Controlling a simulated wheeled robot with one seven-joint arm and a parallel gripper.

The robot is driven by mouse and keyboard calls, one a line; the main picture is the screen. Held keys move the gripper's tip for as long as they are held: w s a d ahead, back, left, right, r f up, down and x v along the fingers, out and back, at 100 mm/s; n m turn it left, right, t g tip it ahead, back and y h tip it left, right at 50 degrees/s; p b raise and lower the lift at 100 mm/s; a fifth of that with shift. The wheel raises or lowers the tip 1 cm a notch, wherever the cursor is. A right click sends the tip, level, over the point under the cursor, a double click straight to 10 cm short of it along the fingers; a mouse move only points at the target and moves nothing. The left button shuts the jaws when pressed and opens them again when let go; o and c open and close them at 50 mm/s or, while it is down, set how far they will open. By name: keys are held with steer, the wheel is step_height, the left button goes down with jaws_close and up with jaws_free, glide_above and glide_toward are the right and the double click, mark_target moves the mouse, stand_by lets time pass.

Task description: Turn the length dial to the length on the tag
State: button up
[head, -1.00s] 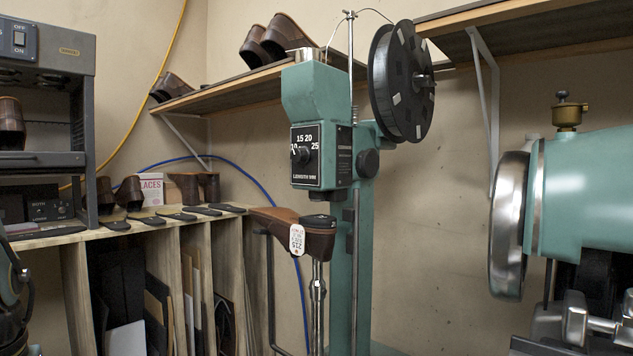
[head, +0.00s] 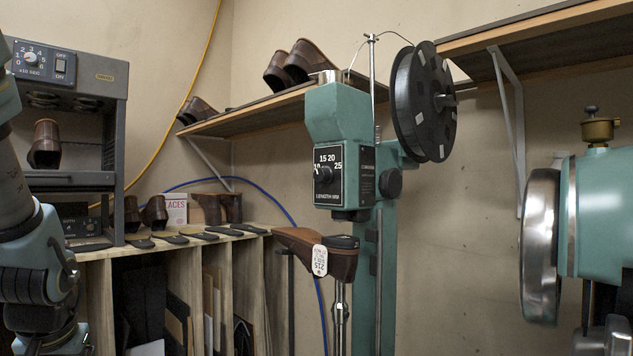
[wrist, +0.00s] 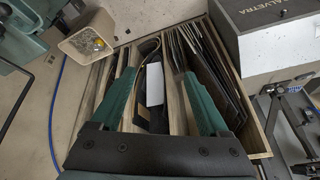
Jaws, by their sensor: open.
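The length dial (head: 324,174) is a black knob on a dark panel on the green stitcher (head: 338,112). The panel shows the numbers 10, 15, 20 and 25, and the knob's white mark appears to point left, near 10. A brown shoe (head: 296,243) sits sole-up on the post below. A white tag (head: 320,260) hangs on its side, its print too small and turned to read surely. My gripper (wrist: 159,76) shows in the wrist view, its green fingers spread and nothing between them. It points at the shelf slots, away from the dial.
My arm stands at the left of the head view. A grey cabinet (head: 118,150) and a rack of slots (head: 100,285) are at left. A large green machine with a steel wheel (head: 540,245) is at right. A thread reel (head: 424,102) and shelf (head: 245,107) are above.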

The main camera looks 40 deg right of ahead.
mark_target(318, 176)
steer(key=w+d+r+m+t+h+b, duration=0.2)
steer(key=w+d+r+m+t+h, duration=0.15)
steer(key=d+r, duration=0.55)
steer(key=w+d+r+m+t+h+b, duration=0.25)
steer(key=w+d+r+m+h, duration=0.2)
steer(key=d+r, duration=0.45)
steer(key=s+d+r+m+g+h+b, duration=0.2)
steer(key=s+d+r+m+g+h, duration=0.65)
steer(key=s+d+r+m, duration=0.55)
steer(key=shift+n+t+h, duration=0.35)
steer(key=shift+n+t, duration=0.1)
steer(key=shift+n, duration=0.25)
steer(key=d, duration=0.3)
steer(key=d+p, duration=0.1)
steer(key=d, duration=0.2)
steer(key=d+p, duration=0.1)
steer(key=d, duration=0.3)
steer(key=shift+w+r, duration=0.35)
steer(key=shift+r, duration=0.05)
steer(key=shift+w+d, duration=0.1)
steer(key=shift+d, duration=0.4)
steer(key=shift+c, duration=0.3)
jaws_close()
